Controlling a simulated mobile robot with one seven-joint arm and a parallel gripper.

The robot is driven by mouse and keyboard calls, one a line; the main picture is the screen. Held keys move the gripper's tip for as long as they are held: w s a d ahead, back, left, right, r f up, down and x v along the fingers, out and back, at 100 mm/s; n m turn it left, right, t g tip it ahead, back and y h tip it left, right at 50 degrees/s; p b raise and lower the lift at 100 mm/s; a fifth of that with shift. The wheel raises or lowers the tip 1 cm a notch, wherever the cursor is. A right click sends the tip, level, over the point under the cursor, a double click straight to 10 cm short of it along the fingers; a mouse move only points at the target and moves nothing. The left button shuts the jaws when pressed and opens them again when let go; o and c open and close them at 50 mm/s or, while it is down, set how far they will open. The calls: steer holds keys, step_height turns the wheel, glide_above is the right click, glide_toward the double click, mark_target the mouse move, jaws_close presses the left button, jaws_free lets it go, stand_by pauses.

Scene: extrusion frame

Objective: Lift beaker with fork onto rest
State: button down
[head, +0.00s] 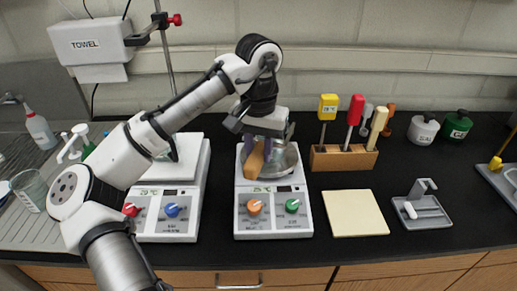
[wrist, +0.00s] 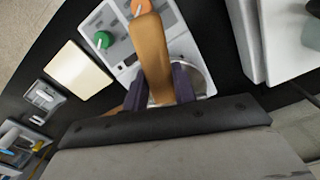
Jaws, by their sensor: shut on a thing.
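My gripper (head: 262,146) is shut on a wooden handle (head: 255,162), which I take to be the fork's; in the wrist view the handle (wrist: 150,55) runs up between the dark fingers. A round, shiny vessel (head: 286,161), perhaps the beaker, sits on the middle hot plate (head: 273,215) directly under my gripper. Its rim also shows in the wrist view (wrist: 200,80), beside the fingers. The fork's tines are hidden, so I cannot tell whether they touch the vessel. A cream square pad (head: 355,213), possibly the rest, lies flat to the right of the hot plate.
A second hot plate (head: 170,215) stands left, under my arm. A wooden rack (head: 343,158) with several upright tools stands behind the pad. A grey holder (head: 421,210) lies right of it. Two lidded pots (head: 423,130) (head: 457,125) stand at the back right. A glass beaker (head: 30,190) is far left.

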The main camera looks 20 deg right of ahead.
steer(key=shift+r, duration=2.25)
steer(key=s+d, duration=1.6)
steer(key=s, duration=0.2)
steer(key=shift+s+d, duration=0.25)
steer(key=shift+s, duration=0.05)
stand_by(2.4)
stand_by(0.6)
steer(key=shift+f, duration=0.1)
